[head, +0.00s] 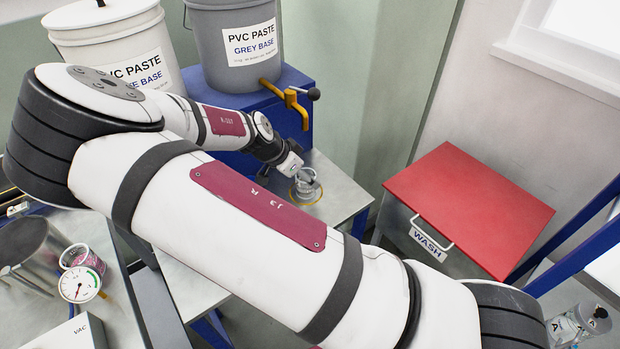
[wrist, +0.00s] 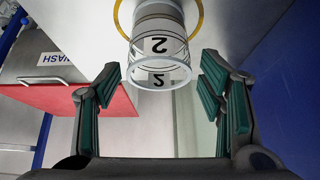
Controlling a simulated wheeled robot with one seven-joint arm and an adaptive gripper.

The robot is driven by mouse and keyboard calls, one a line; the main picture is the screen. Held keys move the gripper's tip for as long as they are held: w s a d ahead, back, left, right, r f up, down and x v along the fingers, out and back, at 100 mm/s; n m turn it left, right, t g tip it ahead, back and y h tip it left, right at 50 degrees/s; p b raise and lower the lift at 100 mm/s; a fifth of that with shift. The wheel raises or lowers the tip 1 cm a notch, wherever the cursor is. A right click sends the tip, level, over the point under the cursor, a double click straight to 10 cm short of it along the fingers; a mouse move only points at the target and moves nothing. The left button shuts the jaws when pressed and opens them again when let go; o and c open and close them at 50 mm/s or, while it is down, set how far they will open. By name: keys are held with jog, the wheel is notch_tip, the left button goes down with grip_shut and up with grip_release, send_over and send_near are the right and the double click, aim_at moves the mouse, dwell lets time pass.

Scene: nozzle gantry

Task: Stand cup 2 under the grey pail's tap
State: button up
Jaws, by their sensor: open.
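Cup 2 (wrist: 158,50) is clear, with a grey band and a black 2 on a white label. It stands upright inside a yellow ring (wrist: 200,18) on the metal stand; the head view shows the cup (head: 306,186) partly covered by my gripper (head: 297,170). The grey pail (head: 238,45) stands on a blue block, its yellow tap (head: 292,97) jutting out above the stand on the ring's side. In the wrist view my gripper (wrist: 160,68) is open, a fingertip on each side of the cup's rim, with gaps showing.
A white pail (head: 105,42) stands left of the grey one. A red-lidded WASH box (head: 470,205) is to the right. A gauge (head: 78,284) and a cup with pink contents (head: 88,258) are at lower left. My arm crosses the middle of the head view.

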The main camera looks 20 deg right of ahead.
jog(key=v, duration=0.7)
jog(key=s+d+r+n+t+y, duration=0.1)
jog(key=s+d+r+n+y, duration=0.1)
jog(key=s+r+n, duration=0.5)
jog(key=s+d+r+n+t+y, duration=0.1)
jog(key=s+d+r+n+y, duration=0.2)
jog(key=s+r, duration=1.5)
jog(key=s+n+y, duration=0.1)
jog(key=s+n, duration=0.3)
jog(key=shift+s+r, duration=0.25)
jog(key=shift+s, duration=0.05)
jog(key=shift+c, duration=0.3)
